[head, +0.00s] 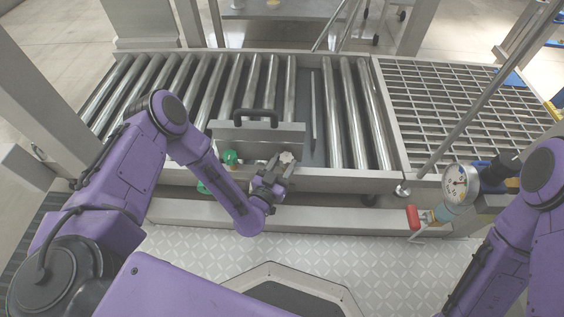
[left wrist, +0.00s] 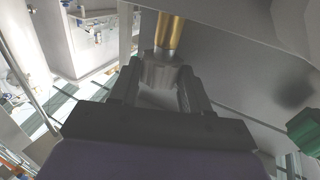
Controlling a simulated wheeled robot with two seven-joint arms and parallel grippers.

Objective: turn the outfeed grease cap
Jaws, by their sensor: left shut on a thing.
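The grease cap (head: 287,157) is a small pale grey knob at the front side of the roller conveyor in the head view. In the left wrist view the cap (left wrist: 160,68) is a grey ribbed piece on a brass stem (left wrist: 169,33). My left gripper (head: 279,168) is at the cap, with a finger on either side of it. The left wrist view shows the two dark fingers (left wrist: 159,84) closed around the cap. The fingers hide part of its sides.
Green knobs (head: 230,157) sit just left of my left gripper; a green part (left wrist: 303,128) also shows at the wrist view's right edge. A black handle (head: 256,114) is behind it. A pressure gauge (head: 461,184) and red-handled valve (head: 412,217) are at the right.

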